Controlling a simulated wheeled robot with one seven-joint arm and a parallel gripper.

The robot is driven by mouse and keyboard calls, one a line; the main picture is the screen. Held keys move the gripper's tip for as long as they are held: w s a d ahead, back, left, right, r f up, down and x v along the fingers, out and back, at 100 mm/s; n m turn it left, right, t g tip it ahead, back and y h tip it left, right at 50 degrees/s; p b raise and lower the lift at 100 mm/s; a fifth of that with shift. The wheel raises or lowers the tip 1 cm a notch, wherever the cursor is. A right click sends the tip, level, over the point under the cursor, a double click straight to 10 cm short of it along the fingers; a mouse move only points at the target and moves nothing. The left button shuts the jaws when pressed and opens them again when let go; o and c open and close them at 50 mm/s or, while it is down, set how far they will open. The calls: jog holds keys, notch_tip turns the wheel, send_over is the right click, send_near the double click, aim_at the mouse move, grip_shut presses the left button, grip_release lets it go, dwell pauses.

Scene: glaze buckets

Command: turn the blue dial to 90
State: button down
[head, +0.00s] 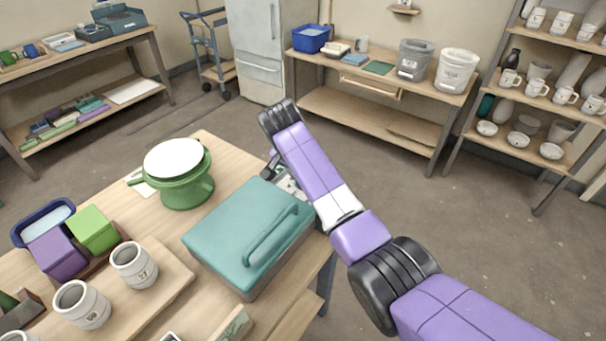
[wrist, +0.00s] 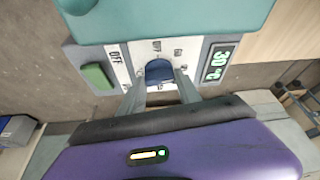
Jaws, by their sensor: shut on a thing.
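The blue dial (wrist: 159,71) sits on the white front panel of a teal-lidded box (head: 246,228). Marks surround the dial, too small to read surely. My gripper (wrist: 160,82) is shut on the dial, one finger on each side. A display (wrist: 218,63) to the right of the dial reads about 30 °C, turned sideways. A green switch (wrist: 97,76) is to the left, beside the word OFF. In the head view my arm reaches over to the box's far right side; the dial and fingertips are hidden there.
A green pot-like stand with a white round top (head: 172,160) stands behind the box on the wooden table (head: 226,150). Grey cups (head: 134,266) and purple and green blocks (head: 94,229) are at left. Open floor (head: 450,230) lies to the right.

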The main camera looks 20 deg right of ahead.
jog(key=shift+w+m, duration=0.1)
jog(key=shift+m, duration=0.8)
jog(key=shift+h, duration=0.3)
jog(key=shift+r, duration=0.1)
jog(key=c, duration=0.8)
grip_release()
jog(key=shift+c, duration=0.2)
jog(key=v, duration=0.7)
jog(key=shift+r+b, duration=0.35)
jog(key=shift+b, duration=0.1)
jog(key=shift+a, duration=0.1)
